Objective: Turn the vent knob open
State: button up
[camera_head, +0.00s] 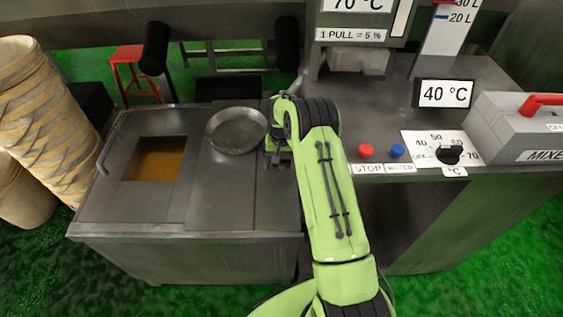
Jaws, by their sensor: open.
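No knob labelled as a vent shows in the head view. The one dial knob I can make out is a black knob (449,155) on a white plate marked OFF to 70, with a °C label below it. My gripper (279,158) is at the end of my green arm, near the middle of the view, just right of a round metal pan. It is open, and I see nothing held in it. My wrist and forearm hide most of the fingers and the surface right behind them. The gripper is well left of the black knob.
The round metal pan (236,130) lies on a steel counter (220,205) left of my gripper. A red button (366,150) and a blue button (397,150) sit on the right-hand counter. A grey mixer box (520,130) stands far right. Stacked tan baskets (40,110) stand left.

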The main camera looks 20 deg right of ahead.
jog(key=c, duration=1)
jog(key=n, duration=0.4)
jog(key=shift+n, duration=0.3)
jog(key=n, duration=0.4)
jog(key=shift+n, duration=0.3)
jog(key=n, duration=0.4)
jog(key=shift+n, duration=0.3)
jog(key=shift+r+n, duration=0.1)
jog(key=shift+n, duration=2)
jog(key=shift+w, duration=0.1)
